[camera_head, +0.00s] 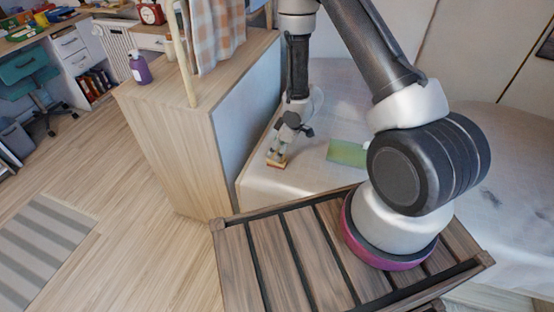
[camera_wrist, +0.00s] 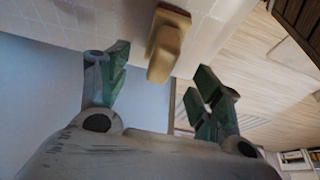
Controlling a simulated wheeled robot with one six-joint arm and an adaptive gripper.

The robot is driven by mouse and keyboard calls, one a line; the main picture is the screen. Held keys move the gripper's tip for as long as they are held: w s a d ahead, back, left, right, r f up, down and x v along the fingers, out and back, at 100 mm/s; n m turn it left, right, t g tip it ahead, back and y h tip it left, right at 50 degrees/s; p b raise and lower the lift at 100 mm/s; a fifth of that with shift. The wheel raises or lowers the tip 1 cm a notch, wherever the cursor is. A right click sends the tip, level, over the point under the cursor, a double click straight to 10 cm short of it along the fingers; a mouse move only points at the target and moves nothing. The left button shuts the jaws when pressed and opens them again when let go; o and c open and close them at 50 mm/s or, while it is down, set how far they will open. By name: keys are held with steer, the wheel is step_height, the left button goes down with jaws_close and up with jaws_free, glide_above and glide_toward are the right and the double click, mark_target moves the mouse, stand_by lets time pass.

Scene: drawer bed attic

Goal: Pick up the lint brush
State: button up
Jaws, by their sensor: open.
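The lint brush (camera_wrist: 166,50) is a small tan, wooden-looking piece lying on the pale bed surface. In the wrist view it is at the top middle, beyond and between the fingertips. In the head view the brush (camera_head: 275,163) shows just below my gripper, close to the bed's left edge. My gripper (camera_wrist: 160,80) is open, with green-tipped fingers spread apart and nothing between them. In the head view my gripper (camera_head: 287,142) hangs down over the brush; whether a finger touches it I cannot tell.
A green flat item (camera_head: 347,153) lies on the bed (camera_head: 315,182) to the right of the brush. A wooden cabinet (camera_head: 180,150) stands left of the bed, with a purple bottle (camera_head: 140,68) on top. A slatted wooden surface (camera_head: 285,255) is in front. The floor (camera_head: 110,160) at left is mostly clear.

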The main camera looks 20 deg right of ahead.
mark_target(273, 156)
steer(key=x, duration=0.6)
steer(key=shift+s+d+f, duration=0.1)
steer(key=shift+s+d, duration=0.05)
steer(key=shift+d, duration=0.1)
steer(key=c, duration=1.2)
step_height(273, 156, up, 10)
steer(key=shift+r, duration=0.1)
